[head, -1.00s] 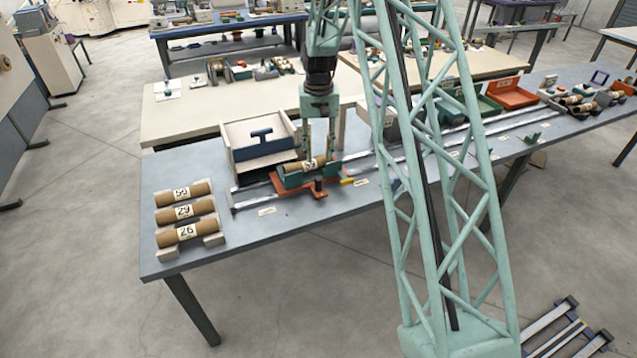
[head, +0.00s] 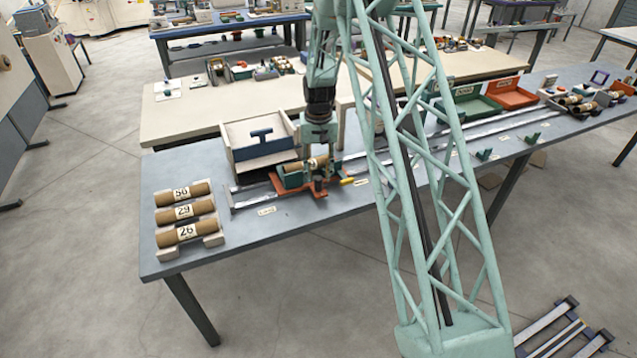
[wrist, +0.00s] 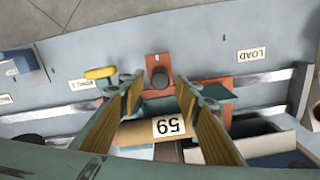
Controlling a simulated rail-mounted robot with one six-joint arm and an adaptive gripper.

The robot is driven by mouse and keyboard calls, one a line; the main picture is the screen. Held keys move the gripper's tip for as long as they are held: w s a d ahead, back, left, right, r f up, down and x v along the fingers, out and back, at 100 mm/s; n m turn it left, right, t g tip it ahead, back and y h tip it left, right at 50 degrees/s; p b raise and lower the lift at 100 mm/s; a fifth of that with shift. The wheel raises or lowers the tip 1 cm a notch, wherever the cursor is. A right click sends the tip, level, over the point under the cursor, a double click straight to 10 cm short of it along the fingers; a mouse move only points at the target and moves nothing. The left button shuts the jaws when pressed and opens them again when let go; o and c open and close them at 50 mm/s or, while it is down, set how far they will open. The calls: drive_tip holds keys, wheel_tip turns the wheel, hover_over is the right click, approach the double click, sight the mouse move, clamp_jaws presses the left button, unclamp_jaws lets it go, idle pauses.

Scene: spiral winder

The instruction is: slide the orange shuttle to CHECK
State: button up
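The orange shuttle (head: 335,187) sits on the metal rails of the near table, towards its left end. It carries a brown tube marked 59 (wrist: 140,131) in green cradles. A dark round knob (wrist: 159,78) stands on the shuttle's front tab. My gripper (head: 319,177) is low over the shuttle's front side. In the wrist view its two fingers (wrist: 160,90) are spread, with the knob showing between their tips; I see no contact with it. A yellow piece (wrist: 99,73) is beside the shuttle. I cannot read a CHECK label in either view.
The rails (head: 500,120) run to the right along the table, past small labels and green pieces. A LOAD label (wrist: 252,55) lies beside the rail. An open white box (head: 237,135) stands behind the shuttle. Several numbered tubes (head: 183,210) rest on supports at left.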

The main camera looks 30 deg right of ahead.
sight(319, 178)
drive_tip(key=shift+f, duration=2.15)
drive_tip(key=shift+c, duration=0.7)
clamp_jaws()
drive_tip(key=shift+d, duration=0.1)
